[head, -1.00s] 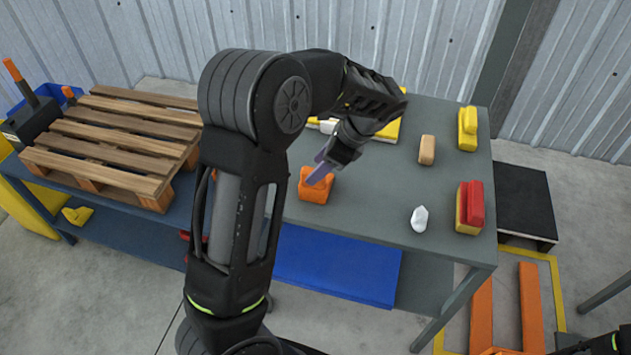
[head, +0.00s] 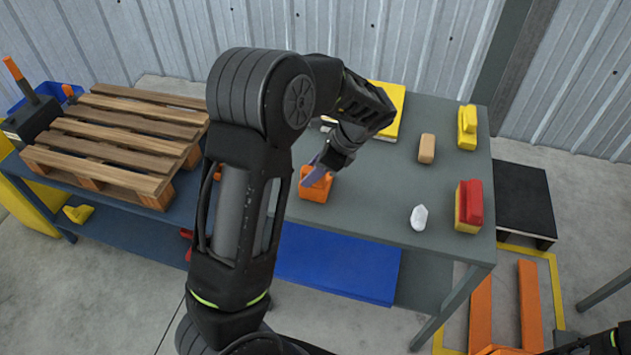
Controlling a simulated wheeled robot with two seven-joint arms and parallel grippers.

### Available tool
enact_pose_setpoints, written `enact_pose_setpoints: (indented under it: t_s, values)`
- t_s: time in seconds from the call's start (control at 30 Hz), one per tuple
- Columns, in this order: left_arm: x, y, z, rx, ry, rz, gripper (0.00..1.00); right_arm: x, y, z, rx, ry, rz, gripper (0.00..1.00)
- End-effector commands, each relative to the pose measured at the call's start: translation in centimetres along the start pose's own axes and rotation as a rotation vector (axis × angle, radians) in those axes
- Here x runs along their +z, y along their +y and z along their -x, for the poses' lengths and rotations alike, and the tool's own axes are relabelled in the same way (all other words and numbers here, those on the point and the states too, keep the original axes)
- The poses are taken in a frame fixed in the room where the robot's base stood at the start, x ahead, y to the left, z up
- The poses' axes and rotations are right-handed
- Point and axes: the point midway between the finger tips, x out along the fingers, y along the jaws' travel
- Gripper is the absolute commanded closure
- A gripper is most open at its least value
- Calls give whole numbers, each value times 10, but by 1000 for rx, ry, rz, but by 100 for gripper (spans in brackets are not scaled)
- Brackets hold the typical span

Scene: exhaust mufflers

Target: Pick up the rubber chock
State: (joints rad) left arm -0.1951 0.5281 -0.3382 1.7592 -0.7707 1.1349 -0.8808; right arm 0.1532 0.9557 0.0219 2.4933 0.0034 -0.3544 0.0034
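An orange block (head: 313,188), which looks like the rubber chock, sits on the grey tabletop near its front edge. My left gripper (head: 318,174) points down at it, with a purple-grey fingertip over its top. I cannot tell whether the finger touches the block or is just above or behind it. Only one finger shows clearly, so the gap between the fingers is hidden. Of my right arm, only a dark part shows at the bottom right corner, and its gripper is out of view.
A wooden pallet (head: 115,140) lies on the left. On the table's right stand a tan block (head: 427,148), a yellow block (head: 467,128), a red-and-yellow block (head: 468,207) and a white crumpled piece (head: 419,217). A yellow board (head: 391,100) lies behind my wrist.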

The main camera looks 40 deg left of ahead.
Motion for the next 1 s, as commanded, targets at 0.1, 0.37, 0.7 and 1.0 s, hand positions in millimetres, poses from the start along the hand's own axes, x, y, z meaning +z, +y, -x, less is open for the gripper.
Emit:
enact_pose_setpoints:
  t_s: [0.1,0.37,0.7,1.0]
  values:
    - [0,0,0,0,0,0,69,0,0,0,0,0,0,51]
    - [0,0,0,0,0,0,91,0,0,0,0,0,0,51]
    - [0,0,0,0,0,0,100,0,0,0,0,0,0,51]
    - [0,0,0,0,0,0,100,0,0,0,0,0,0,51]
